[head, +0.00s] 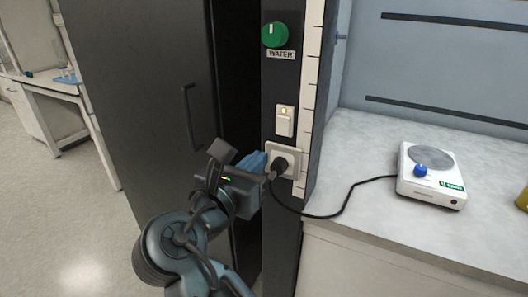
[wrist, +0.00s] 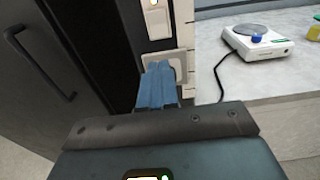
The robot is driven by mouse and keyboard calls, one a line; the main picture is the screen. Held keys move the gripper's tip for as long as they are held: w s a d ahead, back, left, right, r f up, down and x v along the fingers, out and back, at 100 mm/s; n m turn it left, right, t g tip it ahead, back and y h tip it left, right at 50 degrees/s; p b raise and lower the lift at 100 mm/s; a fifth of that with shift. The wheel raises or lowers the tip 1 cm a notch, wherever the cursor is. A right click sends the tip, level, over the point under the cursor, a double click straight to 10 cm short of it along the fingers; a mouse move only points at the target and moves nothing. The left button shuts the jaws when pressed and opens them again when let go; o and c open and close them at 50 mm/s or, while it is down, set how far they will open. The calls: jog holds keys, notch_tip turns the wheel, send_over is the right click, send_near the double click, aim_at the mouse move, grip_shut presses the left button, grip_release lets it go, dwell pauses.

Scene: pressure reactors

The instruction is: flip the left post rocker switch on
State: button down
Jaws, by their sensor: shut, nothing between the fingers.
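The left post (head: 282,75) is a dark column with a white rocker switch (head: 284,121) at mid-height, and a small yellow light shows at the switch's top. The switch also shows at the top of the wrist view (wrist: 157,20). My gripper (head: 262,160) is shut and empty, its blue fingers beside the socket plate just below the switch. In the wrist view the shut fingers (wrist: 157,85) point at the post below the switch and hide part of the socket. I cannot tell whether the fingers touch the plate.
A black plug (head: 280,165) sits in the white socket (head: 296,160), its cable running to a white hotplate stirrer (head: 432,175) on the bench. A green WATER knob (head: 275,35) is above the switch. A dark door with a handle (head: 190,115) stands left.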

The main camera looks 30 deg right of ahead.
jog(key=v, duration=0.3)
jog(key=f+v, duration=0.1)
jog(key=v, duration=0.1)
jog(key=shift+s+a, duration=0.25)
jog(key=shift+a, duration=0.1)
jog(key=shift+d+f, duration=0.1)
jog(key=shift+f, duration=0.05)
